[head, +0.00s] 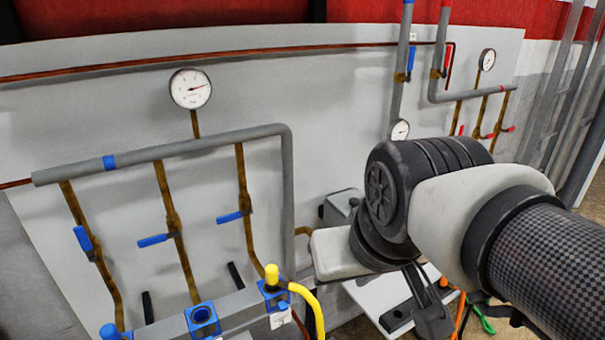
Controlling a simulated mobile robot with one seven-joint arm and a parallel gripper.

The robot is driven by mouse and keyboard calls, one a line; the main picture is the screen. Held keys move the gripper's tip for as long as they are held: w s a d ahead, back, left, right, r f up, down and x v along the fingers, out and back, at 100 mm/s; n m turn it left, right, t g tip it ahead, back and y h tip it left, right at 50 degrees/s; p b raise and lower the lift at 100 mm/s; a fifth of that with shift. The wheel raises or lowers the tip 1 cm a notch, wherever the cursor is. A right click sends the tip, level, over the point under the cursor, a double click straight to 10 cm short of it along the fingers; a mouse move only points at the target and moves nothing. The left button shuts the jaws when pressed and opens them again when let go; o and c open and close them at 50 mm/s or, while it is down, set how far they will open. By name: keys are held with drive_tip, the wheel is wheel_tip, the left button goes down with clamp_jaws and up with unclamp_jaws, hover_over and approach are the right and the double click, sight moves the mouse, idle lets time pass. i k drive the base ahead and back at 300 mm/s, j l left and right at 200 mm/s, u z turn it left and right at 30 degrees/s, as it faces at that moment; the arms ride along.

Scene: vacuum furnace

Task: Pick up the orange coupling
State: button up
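My gripper (417,316) is at the lower middle right, below my wrist, over or beside a white surface (365,296). Its dark finger parts point down toward the bottom edge, and I cannot tell whether they are open or shut. I see nothing between them. A thin orange strip (461,314) shows just right of the gripper at the bottom edge. It is partly hidden, and I cannot tell whether it is the orange coupling. No other orange coupling is visible, and my arm covers much of that area.
A grey panel (300,90) carries pipes, blue-handled valves (154,240) and a round gauge (190,88). A yellow hose (314,305) and blue fittings (203,319) stand at the lower left of my gripper. A green thing (484,318) lies to its right. Grey rails (567,90) stand far right.

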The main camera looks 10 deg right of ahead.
sight(444, 282)
drive_tip(key=i+l+u, duration=0.2)
drive_tip(key=l, duration=0.35)
drive_tip(key=l+u, duration=0.2)
drive_tip(key=l, duration=0.35)
drive_tip(key=l+u, duration=0.15)
drive_tip(key=l, duration=2.05)
drive_tip(key=i+l, duration=0.15)
drive_tip(key=l, duration=0.9)
